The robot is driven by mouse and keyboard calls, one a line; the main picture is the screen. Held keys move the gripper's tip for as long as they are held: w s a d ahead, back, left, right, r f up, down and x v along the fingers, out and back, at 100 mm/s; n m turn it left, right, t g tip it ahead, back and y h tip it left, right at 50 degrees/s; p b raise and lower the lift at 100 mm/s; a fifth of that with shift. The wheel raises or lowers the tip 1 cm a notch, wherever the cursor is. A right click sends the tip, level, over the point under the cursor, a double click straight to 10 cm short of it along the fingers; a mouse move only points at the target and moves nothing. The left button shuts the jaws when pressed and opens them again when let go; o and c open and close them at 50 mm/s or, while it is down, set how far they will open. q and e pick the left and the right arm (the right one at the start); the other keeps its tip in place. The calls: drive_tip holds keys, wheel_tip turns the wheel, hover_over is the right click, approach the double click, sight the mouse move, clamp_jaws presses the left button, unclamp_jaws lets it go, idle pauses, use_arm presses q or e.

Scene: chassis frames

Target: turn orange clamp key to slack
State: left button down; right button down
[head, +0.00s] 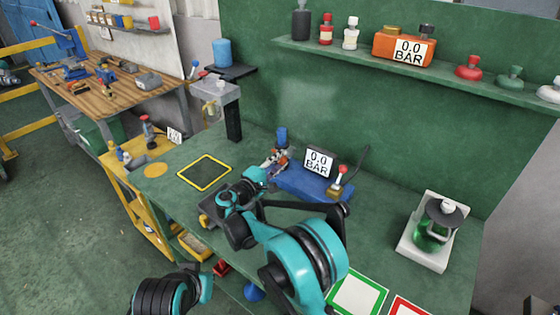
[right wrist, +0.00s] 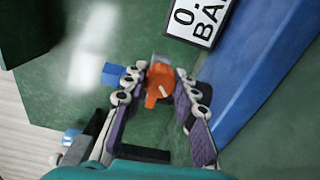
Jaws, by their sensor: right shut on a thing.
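The orange clamp key (right wrist: 160,80) sits between the two fingers of my right gripper (right wrist: 162,86) in the right wrist view. A pale mark runs across the key's face. My right gripper is shut on the key, with a finger on each side of it. In the head view my right gripper (head: 276,160) reaches the left end of the blue base (head: 300,186) on the green bench. There the fingers largely hide the key. My left gripper is not in view.
A gauge display (head: 319,162) reading 0.0 BAR and a red-knobbed lever (head: 341,177) stand on the blue base. A yellow-edged black mat (head: 204,173) lies left. A green flask on a white stand (head: 427,240) is at right. A shelf (head: 440,78) runs along the back wall.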

drive_tip(key=shift+n, duration=0.6)
drive_tip(key=c, duration=1.2)
unclamp_jaws()
drive_tip(key=v, duration=0.7)
drive_tip(key=shift+s+a, duration=0.15)
drive_tip(key=shift+s, duration=0.05)
